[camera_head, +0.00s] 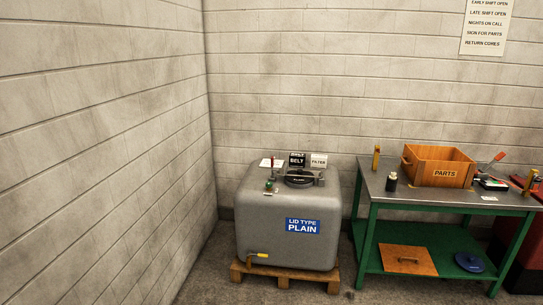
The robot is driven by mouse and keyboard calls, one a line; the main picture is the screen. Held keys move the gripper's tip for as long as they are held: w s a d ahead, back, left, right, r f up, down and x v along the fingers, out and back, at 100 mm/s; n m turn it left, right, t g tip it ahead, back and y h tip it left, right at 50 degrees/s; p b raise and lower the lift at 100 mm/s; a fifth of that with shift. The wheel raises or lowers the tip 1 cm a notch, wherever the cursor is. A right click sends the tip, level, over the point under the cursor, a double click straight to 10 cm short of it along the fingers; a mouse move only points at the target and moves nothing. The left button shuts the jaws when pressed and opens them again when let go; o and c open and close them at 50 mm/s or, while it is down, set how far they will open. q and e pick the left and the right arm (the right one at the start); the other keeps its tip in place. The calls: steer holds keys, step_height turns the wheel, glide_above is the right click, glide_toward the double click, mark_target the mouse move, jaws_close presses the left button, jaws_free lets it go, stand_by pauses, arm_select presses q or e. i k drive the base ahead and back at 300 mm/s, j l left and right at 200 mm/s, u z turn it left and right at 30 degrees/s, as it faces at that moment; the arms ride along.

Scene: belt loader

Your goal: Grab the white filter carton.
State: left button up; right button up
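A small white carton marked FILTER (319,160) stands upright toward the back right of the top of a grey tank (262,222). A black box marked BELT (297,160) is just left of it. A dark round lid (299,179) with a bar across it lies in front of both and may hide their lower parts. Neither of my grippers shows in the head view.
A white card (268,162) and a small green-and-red fitting (269,184) are left of the lid. The tank stands on a wooden pallet (285,277) near the left wall. A green bench (405,201) with a wooden PARTS box (428,169) stands on the right.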

mark_target(320, 162)
steer(key=i+l, duration=0.15)
steer(key=i, duration=0.4)
steer(key=i+l, duration=0.15)
steer(key=i, duration=0.35)
steer(key=i+l, duration=0.15)
steer(key=i, duration=0.4)
steer(key=i+l+u, duration=0.1)
steer(key=i, duration=0.4)
steer(key=i+l, duration=0.25)
steer(key=i, duration=0.3)
